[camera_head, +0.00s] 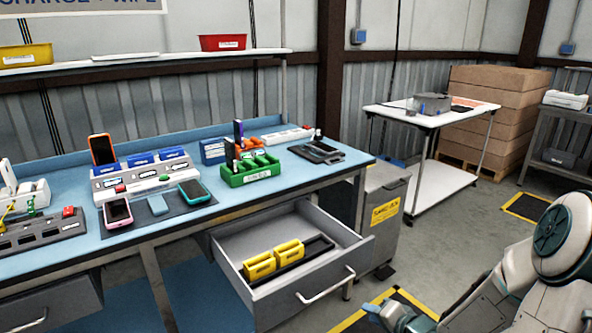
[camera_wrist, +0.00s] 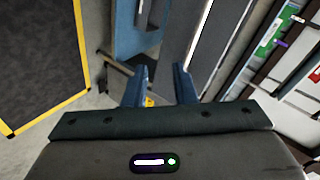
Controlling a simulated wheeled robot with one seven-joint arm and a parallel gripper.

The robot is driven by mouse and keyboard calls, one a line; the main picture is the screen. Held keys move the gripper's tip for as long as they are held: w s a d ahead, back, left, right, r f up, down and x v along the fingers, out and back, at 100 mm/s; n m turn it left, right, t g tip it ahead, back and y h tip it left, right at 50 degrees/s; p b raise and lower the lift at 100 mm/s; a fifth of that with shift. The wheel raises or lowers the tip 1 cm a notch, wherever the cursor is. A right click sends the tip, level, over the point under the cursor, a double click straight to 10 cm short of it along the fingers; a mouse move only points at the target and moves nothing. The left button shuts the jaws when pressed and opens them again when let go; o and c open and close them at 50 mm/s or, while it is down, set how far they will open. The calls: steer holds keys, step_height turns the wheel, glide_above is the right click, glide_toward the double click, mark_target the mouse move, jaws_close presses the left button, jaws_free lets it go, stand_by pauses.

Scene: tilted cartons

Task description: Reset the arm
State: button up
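My arm (camera_head: 540,265) is folded low at the right of the head view, beside the workbench. My gripper (camera_wrist: 161,72) shows in the wrist view with its two blue fingers apart and only background between them. In the head view, a blue finger of it shows near the bottom edge, above a yellow-and-black floor marking. It is apart from the open drawer (camera_head: 340,262), to the drawer's right. I see nothing held.
The workbench (camera_head: 240,203) carries phones, a white charging dock (camera_head: 135,183) and a green rack (camera_head: 250,172). Its drawer is pulled out and holds yellow boxes (camera_head: 275,258). A grey bin (camera_head: 383,215) stands beside it. A white cart (camera_head: 440,115) stands behind.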

steer(key=s+d+r+n+g+h+p, duration=0.1)
steer(key=s+r+n+g+h+p, duration=0.1)
steer(key=s+r+h, duration=0.3)
steer(key=d+r+n+g+h+p, duration=0.2)
steer(key=r, duration=0.6)
steer(key=s+a+r+n+g+p, duration=0.2)
steer(key=s+a+r, duration=0.2)
steer(key=s, duration=0.3)
steer(key=s+a+r+n+g+y+p, duration=0.1)
steer(key=s+a+r+n+p, duration=0.1)
steer(key=s+a+r, duration=0.2)
steer(key=s+r, duration=0.3)
steer(key=shift+a+g+y, duration=0.25)
steer(key=shift+g+y, duration=0.05)
steer(key=shift+g, duration=0.1)
